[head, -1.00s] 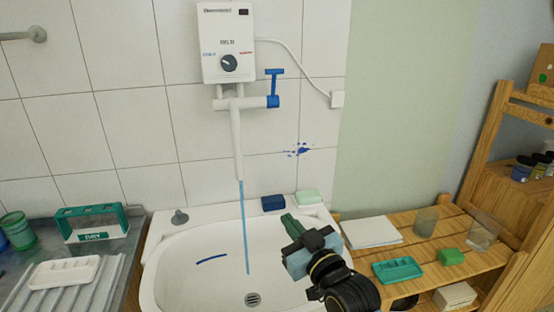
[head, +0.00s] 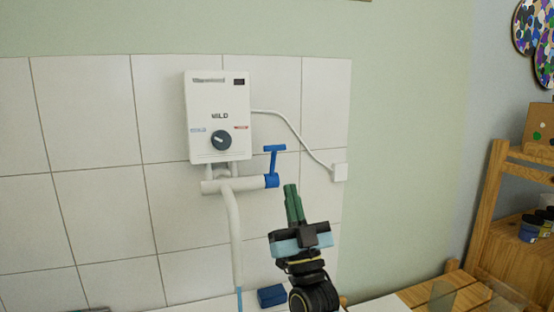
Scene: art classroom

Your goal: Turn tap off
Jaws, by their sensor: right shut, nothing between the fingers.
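The tap has a blue T-shaped handle (head: 273,163) at the right end of a white horizontal pipe (head: 222,186), below a white water heater (head: 218,118) on the tiled wall. The handle's stem stands up with its crossbar on top. A white spout (head: 235,235) hangs down, and a short bit of blue water stream (head: 239,298) shows at its lower end. My right gripper (head: 291,190) has green fingers, shut and empty, pointing up. In the picture it is just right of and below the handle, apart from it. My left gripper is not in view.
A blue block (head: 271,296) sits on the sink's back edge, low in the view. A white cable runs from the heater to a wall socket (head: 340,172). Wooden shelving (head: 480,240) stands at right. The wall around the handle is clear.

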